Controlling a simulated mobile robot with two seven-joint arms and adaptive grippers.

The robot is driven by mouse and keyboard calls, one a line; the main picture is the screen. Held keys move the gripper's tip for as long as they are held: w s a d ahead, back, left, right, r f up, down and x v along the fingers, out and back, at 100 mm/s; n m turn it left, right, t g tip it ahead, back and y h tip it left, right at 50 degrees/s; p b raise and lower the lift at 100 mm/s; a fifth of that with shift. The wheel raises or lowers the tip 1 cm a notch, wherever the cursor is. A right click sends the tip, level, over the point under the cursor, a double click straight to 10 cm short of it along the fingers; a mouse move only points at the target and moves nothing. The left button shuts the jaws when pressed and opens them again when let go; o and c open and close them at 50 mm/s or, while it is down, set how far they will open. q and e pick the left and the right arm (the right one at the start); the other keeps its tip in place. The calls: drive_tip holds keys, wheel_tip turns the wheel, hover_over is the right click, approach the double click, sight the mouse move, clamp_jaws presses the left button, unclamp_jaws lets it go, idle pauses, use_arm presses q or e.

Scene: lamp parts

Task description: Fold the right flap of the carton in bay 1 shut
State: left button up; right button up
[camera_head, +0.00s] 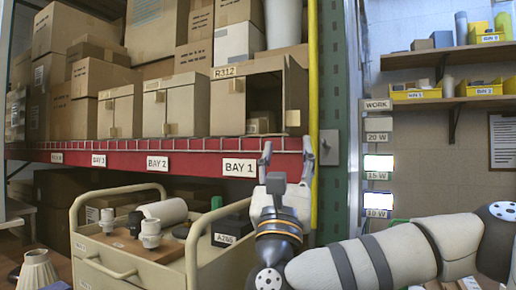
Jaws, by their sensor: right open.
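The carton (262,66) in bay 1 stands on the red-edged shelf, above the BAY 1 label (239,168). Its front is partly open, and a small brown box (262,122) shows in the dark inside. Its left flap (226,112) covers the left part of the front. Its right flap (295,92) stands open at the right side, with a small tan tab low on it. My right gripper (287,158) is open and empty, pointing up, in front of and below the right flap, apart from it. My left gripper is not in view.
A yellow post (313,60) and green upright (334,120) stand close right of the carton. A low wire lip (180,144) runs along the shelf edge. A cream cart (178,268) with lamp parts stands below. Shut cartons (186,106) fill the shelf leftward.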

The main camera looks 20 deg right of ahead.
sight(292, 113)
drive_tip(key=x, duration=0.3)
drive_tip(key=p+x, duration=0.1)
drive_tip(key=x, duration=0.3)
drive_tip(key=p+x, duration=0.1)
drive_tip(key=x, duration=0.3)
drive_tip(key=shift+s+d+r, duration=0.1)
drive_tip(key=shift+s+r, duration=0.1)
drive_tip(key=shift+s, duration=0.25)
drive_tip(key=shift+w+d+r, duration=0.25)
drive_tip(key=shift+w, duration=0.25)
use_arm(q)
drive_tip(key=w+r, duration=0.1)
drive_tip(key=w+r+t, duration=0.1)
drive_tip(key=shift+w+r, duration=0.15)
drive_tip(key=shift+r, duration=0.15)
use_arm(e)
drive_tip(key=shift+c, duration=0.6)
clamp_jaws()
